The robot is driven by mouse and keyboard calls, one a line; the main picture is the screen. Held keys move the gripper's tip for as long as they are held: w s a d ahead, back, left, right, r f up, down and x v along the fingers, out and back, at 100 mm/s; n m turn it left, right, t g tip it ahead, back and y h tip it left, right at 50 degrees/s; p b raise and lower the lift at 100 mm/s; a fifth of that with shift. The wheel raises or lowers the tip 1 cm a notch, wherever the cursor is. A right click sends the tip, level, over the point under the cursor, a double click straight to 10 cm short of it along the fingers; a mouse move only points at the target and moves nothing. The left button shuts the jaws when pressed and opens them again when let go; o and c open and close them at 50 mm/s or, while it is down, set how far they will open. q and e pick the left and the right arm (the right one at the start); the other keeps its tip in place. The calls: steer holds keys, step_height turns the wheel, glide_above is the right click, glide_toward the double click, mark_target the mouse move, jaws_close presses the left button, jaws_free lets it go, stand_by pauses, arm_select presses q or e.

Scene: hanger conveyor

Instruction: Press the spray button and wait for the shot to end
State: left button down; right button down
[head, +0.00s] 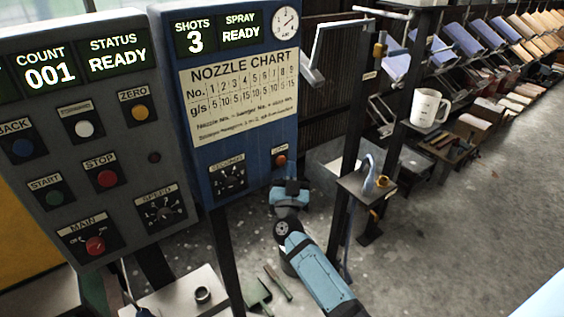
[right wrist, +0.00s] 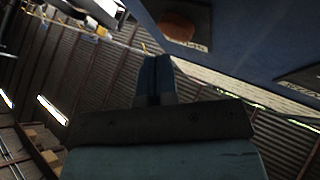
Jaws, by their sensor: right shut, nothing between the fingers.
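The blue spray panel (head: 240,140) stands in the middle of the head view. Its display (head: 217,34) reads SHOTS 3 and SPRAY READY. The orange-red spray button (head: 281,160) is at the panel's lower right; it also shows in the right wrist view as an orange button (right wrist: 183,27) on a dark plate. My right gripper (head: 291,181) is just below the button in the head view. In the right wrist view its fingers (right wrist: 154,72) are together and empty, apart from the button in the picture.
A grey control panel (head: 95,150) with several buttons stands to the left. A nozzle chart (head: 240,92) and a dial selector (head: 229,178) are on the blue panel. A dark post with a small shelf (head: 366,188) stands right of my arm. A white mug (head: 428,108) is farther right.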

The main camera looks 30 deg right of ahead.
steer(key=shift+w, duration=0.15)
stand_by(0.4)
steer(key=shift+w, duration=0.3)
steer(key=shift+w+a, duration=0.1)
steer(key=shift+w, duration=0.35)
stand_by(0.7)
steer(key=shift+s+p, duration=0.15)
steer(key=shift+p, duration=0.15)
steer(key=shift+s+p, duration=0.4)
steer(key=shift+s, duration=0.35)
steer(key=s, duration=0.1)
steer(key=s+p, duration=0.1)
steer(key=s, duration=0.1)
steer(key=s+p, duration=0.1)
steer(key=s, duration=0.1)
steer(key=shift+d, duration=0.3)
